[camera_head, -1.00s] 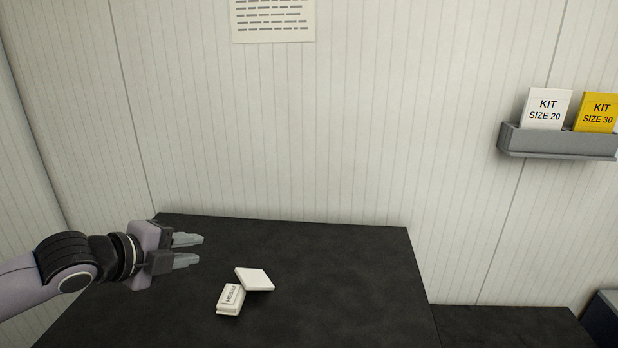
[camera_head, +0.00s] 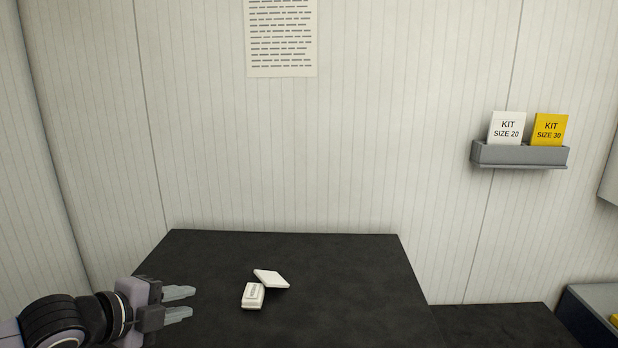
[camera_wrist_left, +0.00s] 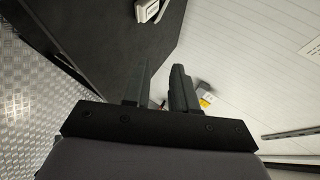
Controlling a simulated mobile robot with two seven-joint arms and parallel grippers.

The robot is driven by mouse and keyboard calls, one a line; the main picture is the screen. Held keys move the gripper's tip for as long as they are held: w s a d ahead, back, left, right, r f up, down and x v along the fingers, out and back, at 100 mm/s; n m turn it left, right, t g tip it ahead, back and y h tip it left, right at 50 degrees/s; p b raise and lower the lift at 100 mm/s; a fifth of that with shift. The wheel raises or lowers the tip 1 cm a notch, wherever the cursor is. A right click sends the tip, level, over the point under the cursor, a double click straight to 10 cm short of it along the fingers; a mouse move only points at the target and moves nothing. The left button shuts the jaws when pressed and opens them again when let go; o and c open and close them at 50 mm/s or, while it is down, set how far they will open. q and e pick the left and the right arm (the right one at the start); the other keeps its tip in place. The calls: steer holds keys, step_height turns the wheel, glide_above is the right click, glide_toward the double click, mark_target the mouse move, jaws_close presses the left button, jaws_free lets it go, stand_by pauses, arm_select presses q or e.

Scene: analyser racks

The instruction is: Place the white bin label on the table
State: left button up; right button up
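A white card reading "KIT SIZE 20" (camera_head: 506,125) stands upright in a grey wall holder (camera_head: 520,155) at the right. On the dark table (camera_head: 330,310) lie a small white box with dark print (camera_head: 253,296) and a plain white flat piece (camera_head: 271,278). The flat piece is tilted close to the box; I cannot tell whether they touch. My left gripper (camera_head: 180,303) is open and empty at the table's left side, left of the box. Its fingers also show apart in the left wrist view (camera_wrist_left: 161,88). My right gripper is not in view.
A yellow "KIT SIZE 30" card (camera_head: 549,129) stands beside the white card in the holder. A printed sheet (camera_head: 282,38) hangs on the wall. A lower dark surface (camera_head: 495,326) and a grey-blue bin (camera_head: 590,318) are at the lower right. The table's right half is clear.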

arm_select(q)
steer(key=s+d+f+n+h, duration=0.1)
steer(key=s+d+f+n, duration=0.25)
steer(key=f, duration=0.35)
steer(key=s+d+f+n, duration=0.3)
steer(key=d+f+n, duration=0.2)
steer(key=f, duration=0.1)
steer(key=s+a+f+n+y, duration=0.2)
steer(key=s+a+f+n, duration=0.1)
steer(key=s+f+n, duration=0.3)
steer(key=s+a+f+n+y, duration=0.3)
steer(key=s+f+n, duration=0.2)
steer(key=s+f, duration=0.3)
steer(key=shift+s+a+f+n, duration=0.2)
steer(key=shift+s+f+n, duration=0.15)
steer(key=shift+s, duration=0.9)
steer(key=shift+s+a, duration=0.1)
